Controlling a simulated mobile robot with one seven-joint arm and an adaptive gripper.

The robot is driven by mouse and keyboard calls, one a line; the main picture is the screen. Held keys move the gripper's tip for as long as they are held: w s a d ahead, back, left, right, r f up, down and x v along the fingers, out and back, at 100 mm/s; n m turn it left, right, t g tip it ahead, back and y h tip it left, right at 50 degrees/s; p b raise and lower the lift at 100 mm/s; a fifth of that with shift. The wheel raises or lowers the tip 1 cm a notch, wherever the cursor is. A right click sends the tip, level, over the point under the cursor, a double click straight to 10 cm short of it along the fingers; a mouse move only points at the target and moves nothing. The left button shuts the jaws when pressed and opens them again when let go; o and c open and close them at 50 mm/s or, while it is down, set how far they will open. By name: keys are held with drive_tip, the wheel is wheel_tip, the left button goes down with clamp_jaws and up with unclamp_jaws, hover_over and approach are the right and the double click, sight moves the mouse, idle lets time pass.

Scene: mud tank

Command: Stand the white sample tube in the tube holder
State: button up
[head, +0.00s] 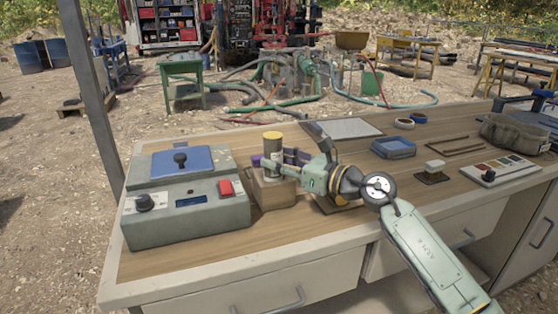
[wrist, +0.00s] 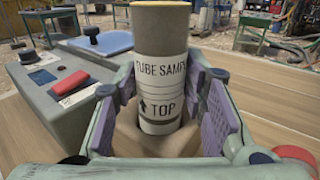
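My gripper (head: 276,162) is open around the tube. In the wrist view, the purple pads of my gripper (wrist: 163,105) stand on both sides of the tube with a visible gap at each side. The tube's bottom is hidden.
A grey device (head: 187,207) with a blue top, black knobs and a red switch stands close left of the holder. The bench front is clear.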

drive_tip(key=o, duration=0.5)
drive_tip(key=v, duration=1.2)
idle(0.6)
